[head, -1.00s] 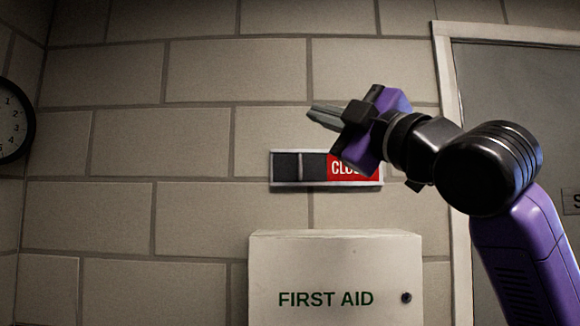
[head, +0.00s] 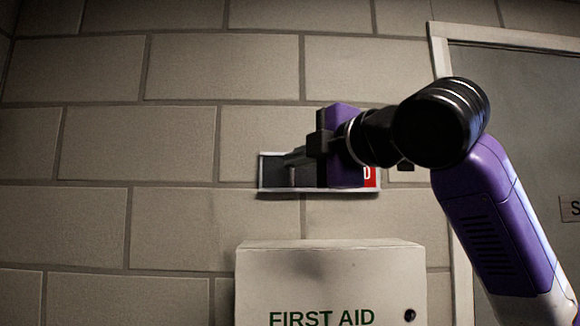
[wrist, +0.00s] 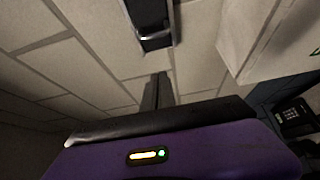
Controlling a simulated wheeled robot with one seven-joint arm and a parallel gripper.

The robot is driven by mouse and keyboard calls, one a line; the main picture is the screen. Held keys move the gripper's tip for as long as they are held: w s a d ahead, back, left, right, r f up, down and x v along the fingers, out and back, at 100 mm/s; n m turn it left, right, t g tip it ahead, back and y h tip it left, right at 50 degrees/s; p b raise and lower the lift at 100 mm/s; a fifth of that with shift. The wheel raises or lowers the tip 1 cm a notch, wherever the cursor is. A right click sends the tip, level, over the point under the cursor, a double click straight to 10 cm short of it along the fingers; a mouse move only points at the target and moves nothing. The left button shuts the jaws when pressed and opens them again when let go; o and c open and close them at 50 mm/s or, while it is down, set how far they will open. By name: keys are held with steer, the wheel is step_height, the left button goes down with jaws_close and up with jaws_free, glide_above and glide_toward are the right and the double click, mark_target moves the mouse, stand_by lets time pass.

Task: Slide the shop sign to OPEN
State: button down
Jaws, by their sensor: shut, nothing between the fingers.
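The shop sign (head: 272,172) is a framed horizontal strip on the brick wall, dark at its left part. At its right end a red part shows the last letter of a word. A thin upright bar (head: 292,177) stands on the dark part. My gripper (head: 288,159) is in front of the sign, shut and empty, its fingertips overlapping the area by the bar. My gripper's body hides the middle of the sign. In the wrist view the closed fingers (wrist: 157,90) point toward the sign's dark end (wrist: 155,40), with a gap in the picture; contact cannot be told.
A white first aid box (head: 330,280) sits below the sign and also shows in the wrist view (wrist: 260,35). A framed grey door (head: 515,120) is at the right. The wall to the left of the sign is bare.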

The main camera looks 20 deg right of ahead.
mark_target(292, 171)
steer(key=w+d+p, duration=0.1)
steer(key=w+p, duration=0.4)
steer(key=w, duration=0.4)
steer(key=shift+d, duration=0.4)
